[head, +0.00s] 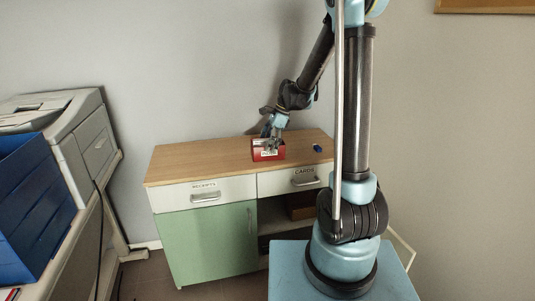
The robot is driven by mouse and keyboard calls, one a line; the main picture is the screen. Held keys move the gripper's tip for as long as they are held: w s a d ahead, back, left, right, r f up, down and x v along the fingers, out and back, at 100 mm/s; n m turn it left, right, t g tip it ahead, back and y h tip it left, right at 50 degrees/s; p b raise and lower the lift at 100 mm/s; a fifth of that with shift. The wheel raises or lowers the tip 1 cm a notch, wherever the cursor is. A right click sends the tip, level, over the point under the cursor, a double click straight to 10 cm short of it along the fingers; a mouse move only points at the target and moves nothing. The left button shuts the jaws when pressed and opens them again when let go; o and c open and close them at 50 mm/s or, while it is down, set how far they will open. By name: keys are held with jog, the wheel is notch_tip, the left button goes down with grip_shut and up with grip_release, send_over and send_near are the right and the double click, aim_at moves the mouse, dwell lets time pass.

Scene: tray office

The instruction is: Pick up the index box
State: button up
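The index box (268,153) is a small red box with a pale label on its front.
The cabinet has drawers labelled RECEIPTS (204,194) and CARDS (304,180), both shut. A small blue object (317,148) lies right of the box. A printer (82,130) and a blue tray (30,205) stand at left. A wall is close behind the cabinet.

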jog(key=shift+c, duration=0.3)
jog(key=c, duration=1.1)
jog(key=shift+r, duration=0.1)
